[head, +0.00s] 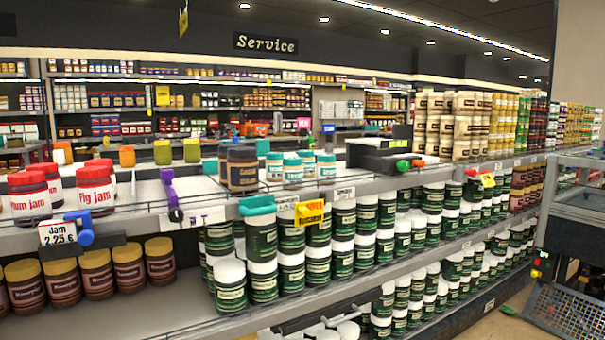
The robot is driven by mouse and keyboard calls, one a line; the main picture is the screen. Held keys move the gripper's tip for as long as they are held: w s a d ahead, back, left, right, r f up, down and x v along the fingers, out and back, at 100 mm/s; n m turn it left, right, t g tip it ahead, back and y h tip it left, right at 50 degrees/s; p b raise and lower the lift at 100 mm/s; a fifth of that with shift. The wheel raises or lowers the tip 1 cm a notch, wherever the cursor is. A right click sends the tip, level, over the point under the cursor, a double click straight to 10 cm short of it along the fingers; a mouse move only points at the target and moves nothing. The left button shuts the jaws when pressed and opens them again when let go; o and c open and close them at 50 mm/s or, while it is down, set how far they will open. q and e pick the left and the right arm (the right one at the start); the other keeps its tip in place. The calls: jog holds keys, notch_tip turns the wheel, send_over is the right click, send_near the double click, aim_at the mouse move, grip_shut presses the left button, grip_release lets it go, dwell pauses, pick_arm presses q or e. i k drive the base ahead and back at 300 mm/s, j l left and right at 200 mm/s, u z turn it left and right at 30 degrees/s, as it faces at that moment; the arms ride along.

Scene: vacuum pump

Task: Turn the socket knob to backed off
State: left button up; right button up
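I cannot clearly identify a vacuum pump or a socket knob in the head view. A black box with a pale top (378,155) stands on the upper shelf, right of the middle. Neither of my grippers shows in this view.
The long shelf (130,225) holds red-lidded jam jars (93,188), brown jars (97,274) and many green-labelled jars (262,238). Coloured holders, one of them purple (168,180), stick up at its edge. A grey metal frame (575,315) stands at the right, beside some floor.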

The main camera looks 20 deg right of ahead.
aim_at(471, 173)
jog(key=l+u, duration=0.15)
jog(key=l, duration=0.7)
jog(key=l+u, duration=0.15)
jog(key=l, duration=0.7)
jog(key=k+l+u, duration=0.15)
jog(key=l, duration=0.65)
jog(key=j+z, duration=0.25)
jog(key=z, duration=0.15)
jog(key=k+j+z, duration=0.1)
jog(key=z, duration=0.3)
jog(key=k+j+z, duration=0.1)
jog(key=z, duration=0.6)
